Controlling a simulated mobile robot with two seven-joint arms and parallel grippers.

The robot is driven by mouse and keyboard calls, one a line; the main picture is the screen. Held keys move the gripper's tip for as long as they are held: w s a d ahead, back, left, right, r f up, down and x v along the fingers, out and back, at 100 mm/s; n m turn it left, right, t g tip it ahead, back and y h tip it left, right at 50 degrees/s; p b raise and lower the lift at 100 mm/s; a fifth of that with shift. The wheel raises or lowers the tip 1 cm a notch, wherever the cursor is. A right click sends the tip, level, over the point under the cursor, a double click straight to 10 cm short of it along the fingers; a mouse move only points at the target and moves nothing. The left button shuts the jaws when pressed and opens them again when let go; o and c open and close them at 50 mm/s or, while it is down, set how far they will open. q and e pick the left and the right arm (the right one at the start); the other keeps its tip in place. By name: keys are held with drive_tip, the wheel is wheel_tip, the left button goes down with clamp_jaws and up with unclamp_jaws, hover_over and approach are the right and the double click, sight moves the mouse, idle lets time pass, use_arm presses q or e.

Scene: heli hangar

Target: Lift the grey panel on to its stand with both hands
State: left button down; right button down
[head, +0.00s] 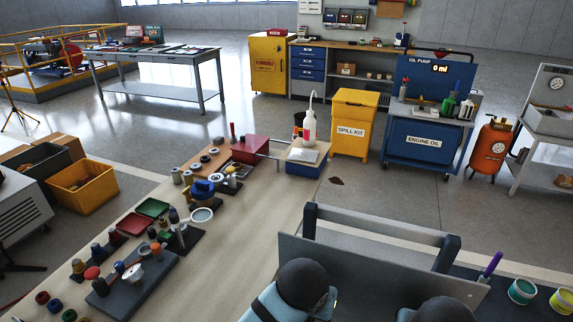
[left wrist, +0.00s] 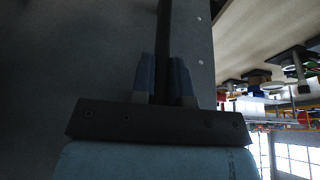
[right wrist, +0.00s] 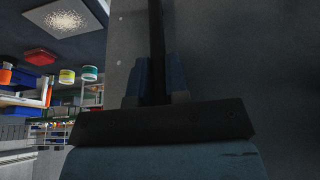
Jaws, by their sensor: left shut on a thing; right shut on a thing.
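The grey panel (head: 385,274) is upright at the lower right of the head view, its long side running left to right. The stand (head: 380,232), a blue-grey frame with two posts and a crossbar, shows just beyond it; the panel hides its lower part. I cannot tell whether the panel touches the stand. My left gripper (left wrist: 164,82) is shut on a dark bar on the panel's face near its left end. My right gripper (right wrist: 158,80) is shut on a similar bar farther right. In the head view my wrists hide both sets of fingers.
A long bench (head: 235,250) to the left holds small parts, trays and a white bottle (head: 309,125). A purple-handled tool (head: 490,266) and open paint tins (head: 522,291) stand close to the panel's right end. Behind are a yellow spill kit bin (head: 353,110) and a blue oil cart (head: 420,140).

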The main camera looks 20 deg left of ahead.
use_arm(q)
drive_tip(key=shift+s, duration=0.15)
use_arm(e)
drive_tip(key=shift+s+d, duration=0.1)
drive_tip(key=shift+s, duration=0.1)
use_arm(q)
drive_tip(key=shift+s, duration=0.15)
use_arm(e)
drive_tip(key=shift+s, duration=0.1)
